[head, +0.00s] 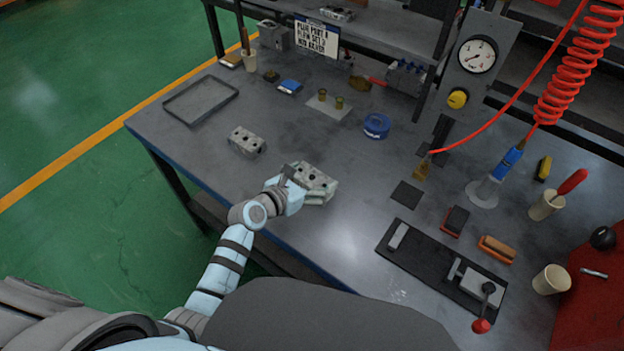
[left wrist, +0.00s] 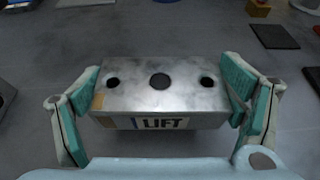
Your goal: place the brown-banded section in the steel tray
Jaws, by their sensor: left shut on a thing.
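My left gripper (head: 304,187) is shut on a grey metal valve section (head: 317,179) with holes in its top. In the left wrist view the section (left wrist: 160,98) sits between the two teal-padded fingers (left wrist: 163,88). It has a tan-brown band at its left end and a "LIFT" label on its near side. I cannot tell whether it touches the table. The steel tray (head: 170,117), shallow and empty, lies at the table's far left, beyond the gripper. My right gripper is not in view.
A second grey section (head: 246,141) stands between my gripper and the tray. A blue tape roll (head: 376,126) and a plate with two small fittings (head: 327,109) lie farther back. A black fixture (head: 440,270) is at the right. The table front left is clear.

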